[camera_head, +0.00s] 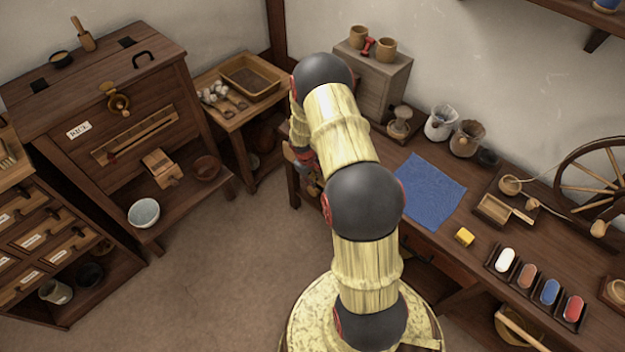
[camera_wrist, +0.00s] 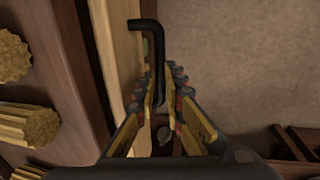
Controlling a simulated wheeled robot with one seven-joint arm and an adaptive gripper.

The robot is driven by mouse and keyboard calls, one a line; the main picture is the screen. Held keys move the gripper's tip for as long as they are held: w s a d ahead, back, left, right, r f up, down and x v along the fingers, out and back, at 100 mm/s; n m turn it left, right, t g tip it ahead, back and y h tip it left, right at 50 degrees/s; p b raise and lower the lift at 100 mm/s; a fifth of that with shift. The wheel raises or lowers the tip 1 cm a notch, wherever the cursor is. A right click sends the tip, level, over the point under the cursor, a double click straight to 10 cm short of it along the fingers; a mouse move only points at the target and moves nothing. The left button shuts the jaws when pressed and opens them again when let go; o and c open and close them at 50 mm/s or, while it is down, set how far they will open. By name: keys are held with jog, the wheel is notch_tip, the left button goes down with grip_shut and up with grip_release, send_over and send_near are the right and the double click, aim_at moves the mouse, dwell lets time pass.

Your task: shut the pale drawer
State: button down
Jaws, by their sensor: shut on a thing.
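In the wrist view, a pale wooden front (camera_wrist: 118,75), which looks like the pale drawer's, runs along the left with a black bracket handle (camera_wrist: 159,50) on it. My gripper (camera_wrist: 161,78) has its two fingers on either side of the handle's bar and is shut on it. How far the drawer stands out cannot be told from this view. In the head view my gripper (camera_head: 302,160) is low at the left end of the workbench (camera_head: 445,220), mostly hidden behind my arm.
A blue cloth (camera_head: 431,191), a yellow block (camera_head: 464,237) and a spinning wheel (camera_head: 597,187) are on the workbench. A dark rice chest (camera_head: 95,100) and a small table (camera_head: 235,118) stand to the left. The floor (camera_head: 220,270) between is clear.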

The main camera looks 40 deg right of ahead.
dwell(0.5)
jog(key=d, duration=0.2)
jog(key=shift+w+d+p, duration=0.15)
jog(key=shift+d+p, duration=0.2)
jog(key=shift+p, duration=0.05)
jog(key=c, duration=1.9)
grip_release()
jog(key=shift+d, duration=0.15)
jog(key=r, duration=0.4)
jog(key=a+r, duration=0.1)
jog(key=r, duration=0.3)
jog(key=a+r, duration=0.1)
jog(key=r, duration=0.2)
jog(key=shift+a+r, duration=0.15)
jog(key=shift+r, duration=0.25)
